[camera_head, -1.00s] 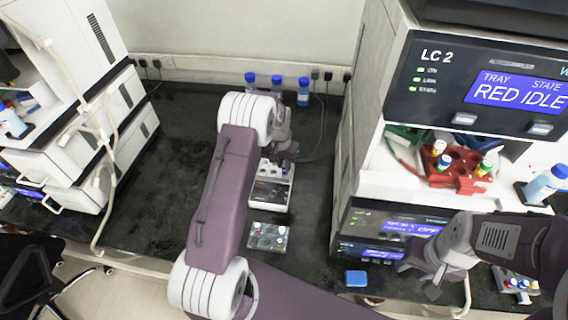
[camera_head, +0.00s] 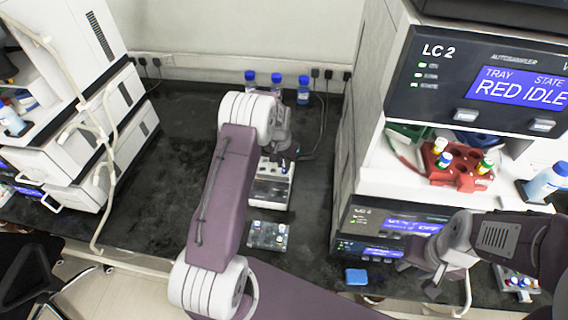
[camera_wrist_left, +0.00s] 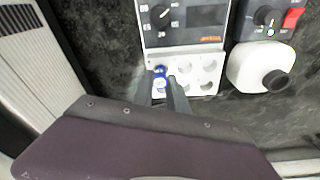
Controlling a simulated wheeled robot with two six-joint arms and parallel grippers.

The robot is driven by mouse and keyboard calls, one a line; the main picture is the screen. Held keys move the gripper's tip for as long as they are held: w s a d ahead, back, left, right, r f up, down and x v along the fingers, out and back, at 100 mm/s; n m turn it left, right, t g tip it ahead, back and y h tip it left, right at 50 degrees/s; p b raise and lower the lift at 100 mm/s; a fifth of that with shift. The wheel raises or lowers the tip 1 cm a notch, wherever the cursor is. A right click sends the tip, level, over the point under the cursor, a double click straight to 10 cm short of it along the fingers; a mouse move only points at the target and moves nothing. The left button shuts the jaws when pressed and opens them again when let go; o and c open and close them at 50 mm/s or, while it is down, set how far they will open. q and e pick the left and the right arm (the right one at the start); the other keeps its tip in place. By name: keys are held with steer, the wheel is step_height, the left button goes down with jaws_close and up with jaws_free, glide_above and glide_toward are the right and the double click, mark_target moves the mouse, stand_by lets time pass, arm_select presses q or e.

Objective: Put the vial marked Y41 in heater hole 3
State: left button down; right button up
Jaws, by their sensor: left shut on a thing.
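My left gripper (camera_head: 286,155) is over the far part of the white heater block (camera_head: 270,196) in the head view. The mark on the vial and the hole numbers are too small to read. Other holes to the right look empty. My right gripper (camera_head: 425,280) hangs at the right, its opening unclear.
A vial rack (camera_head: 268,236) stands in front of the heater. Several blue-capped bottles (camera_head: 276,82) stand by the wall. A blue block (camera_head: 356,277) lies near the front edge. The LC stack (camera_head: 345,150) bounds the right; dark bench to the left is clear.

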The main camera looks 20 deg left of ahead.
arm_select(q)
steer(key=shift+f, duration=0.15)
steer(key=shift+f+b, duration=0.45)
steer(key=shift+f, duration=0.1)
steer(key=c, duration=0.9)
jaws_free()
steer(key=shift+r, duration=0.1)
steer(key=shift+r+p, duration=2.45)
steer(key=shift+r, duration=0.5)
